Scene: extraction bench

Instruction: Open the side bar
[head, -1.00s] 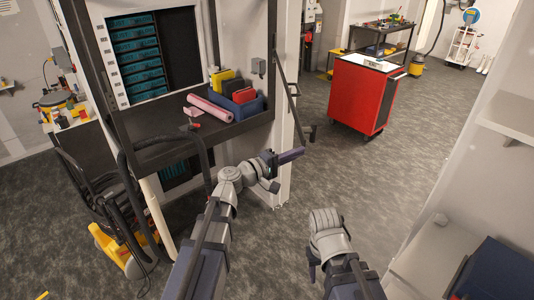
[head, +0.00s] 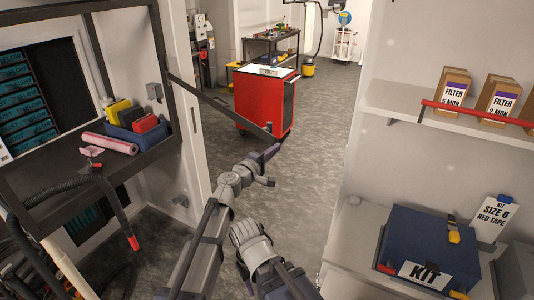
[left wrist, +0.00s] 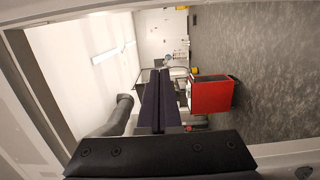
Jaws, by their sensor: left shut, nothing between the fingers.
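The side bar (head: 225,106) is a thin dark bar on the right post of the bench (head: 178,110). In the head view it slopes down and right from the post, standing out over the floor. My left gripper (head: 274,151) is shut and empty. Its fingertips show just below the bar's free end; I cannot tell whether they touch. In the left wrist view the closed dark fingers (left wrist: 160,82) point away from the camera, and I cannot make out the bar there for certain. My right arm shows low in the head view, but its fingers do not show.
A red cabinet (head: 265,98) stands beyond the bar. At right are a shelf (head: 395,100) with boxes and a lower counter with a blue kit case (head: 425,245). Black hoses (head: 95,175) hang at left. The grey floor ahead is open.

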